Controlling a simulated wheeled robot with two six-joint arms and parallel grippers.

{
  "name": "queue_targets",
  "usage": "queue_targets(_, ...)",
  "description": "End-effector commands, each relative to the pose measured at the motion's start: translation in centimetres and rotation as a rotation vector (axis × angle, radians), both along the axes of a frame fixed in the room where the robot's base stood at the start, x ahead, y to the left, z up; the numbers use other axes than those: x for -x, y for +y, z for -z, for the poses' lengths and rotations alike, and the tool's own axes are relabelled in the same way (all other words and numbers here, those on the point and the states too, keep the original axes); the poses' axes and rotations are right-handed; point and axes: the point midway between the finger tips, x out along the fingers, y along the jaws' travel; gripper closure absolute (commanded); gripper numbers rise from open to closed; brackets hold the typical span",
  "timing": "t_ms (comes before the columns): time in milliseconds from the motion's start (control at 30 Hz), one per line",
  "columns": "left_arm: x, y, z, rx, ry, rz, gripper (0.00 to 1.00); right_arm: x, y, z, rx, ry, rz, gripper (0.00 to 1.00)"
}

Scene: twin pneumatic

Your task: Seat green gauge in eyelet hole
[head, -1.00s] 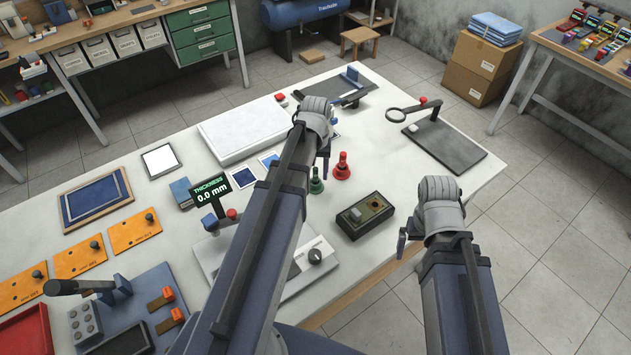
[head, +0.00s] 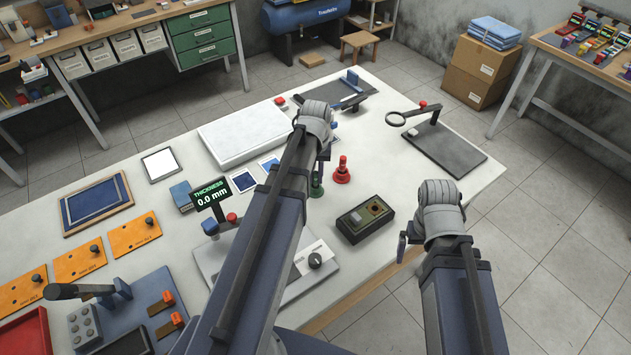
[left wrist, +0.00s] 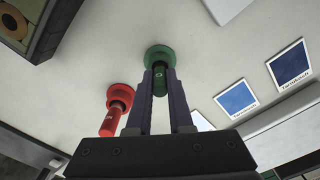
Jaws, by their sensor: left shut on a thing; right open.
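The green gauge (head: 317,187) stands on the white table. It has a wide round green base and a narrower stem. My left gripper (head: 322,165) is shut on its stem, and the left wrist view shows the stem (left wrist: 160,78) between the two fingers. In the head view the gripper hides part of the gauge. A red gauge (head: 342,172) of like shape stands just to its right. A black box (head: 365,218) with a grey block and a brass-coloured round eyelet (head: 377,205) on top lies nearer me. My right gripper (head: 402,244) is open and empty near the table's front edge.
A thickness gauge stand with a display (head: 210,193) is left of my left arm. A magnifier on a dark base (head: 445,148) stands to the right. Blue cards (head: 243,180) lie behind my left arm. Bare table lies between the box and the magnifier.

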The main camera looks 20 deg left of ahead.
Motion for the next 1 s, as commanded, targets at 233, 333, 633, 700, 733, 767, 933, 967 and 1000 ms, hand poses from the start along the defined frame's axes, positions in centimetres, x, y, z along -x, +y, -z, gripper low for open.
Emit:
queue_targets(233, 0.0, 0.0, -0.2, 0.000, 0.000, 0.000, 1.00, 0.0, 0.0, -0.2, 0.000, 0.000, 0.000, 0.00)
queue_targets(333, 0.0, 0.0, -0.7, 0.000, 0.000, 0.000, 1.00, 0.0, 0.0, -0.7, 0.000, 0.000, 0.000, 0.00)
queue_targets(633, 0.0, 0.0, -4.1, 0.000, 0.000, 0.000, 1.00, 0.0, 0.0, -4.1, 0.000, 0.000, -0.001, 0.00)
queue_targets(700, 0.0, 0.0, -5.2, 0.000, 0.000, 0.000, 1.00, 0.0, 0.0, -5.2, 0.000, 0.000, -0.002, 0.00)
queue_targets(733, 0.0, 0.0, -5.7, 0.000, 0.000, 0.000, 1.00, 0.0, 0.0, -5.7, 0.000, 0.000, -0.002, 0.00)
queue_targets(767, 0.0, 0.0, -6.2, 0.000, 0.000, 0.000, 1.00, 0.0, 0.0, -6.2, 0.000, 0.000, -0.002, 0.00)
queue_targets(933, 0.0, 0.0, -8.7, 0.000, 0.000, 0.000, 1.00, 0.0, 0.0, -8.7, 0.000, 0.000, 0.000, 0.00)
queue_targets(967, 0.0, 0.0, -9.1, 0.000, 0.000, 0.000, 1.00, 0.0, 0.0, -9.1, -0.001, 0.000, 0.001, 0.00)
queue_targets(1000, 0.0, 0.0, -9.4, 0.000, 0.000, 0.000, 1.00, 0.0, 0.0, -9.4, -0.001, 0.000, 0.002, 0.00)
